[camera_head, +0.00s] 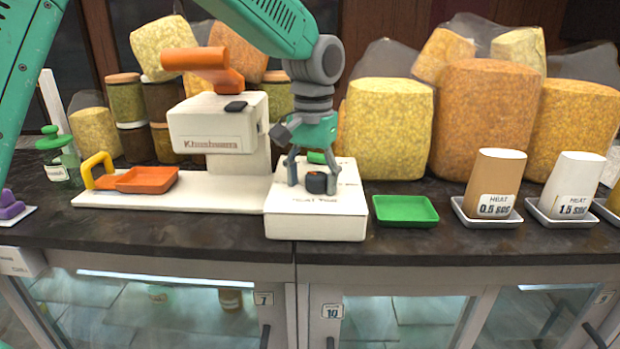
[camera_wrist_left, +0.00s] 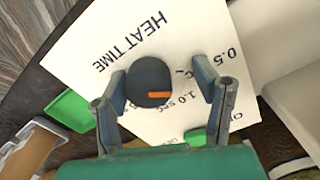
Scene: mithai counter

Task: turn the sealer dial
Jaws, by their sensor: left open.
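The sealer dial (camera_head: 317,183) is a dark round knob on top of a white box (camera_head: 315,227) at the right end of the sealer (camera_head: 225,130). In the left wrist view the dial (camera_wrist_left: 147,78) has an orange mark at its lower right, facing the printed "1.0 sec". "HEAT TIME" and "0.5" are also printed there. My left gripper (camera_head: 312,187) points down over the dial, open, one finger on each side. In the wrist view one finger of the left gripper (camera_wrist_left: 160,85) is close to the dial, the other leaves a clear gap. My right gripper is out of view.
An orange tray (camera_head: 147,180) with a yellow handle sits on the sealer's base, left. A green tray (camera_head: 405,210) lies right of the box. Brown (camera_head: 496,180) and white (camera_head: 577,182) cups labelled with heat times stand farther right. Large snack bags (camera_head: 390,125) fill the back.

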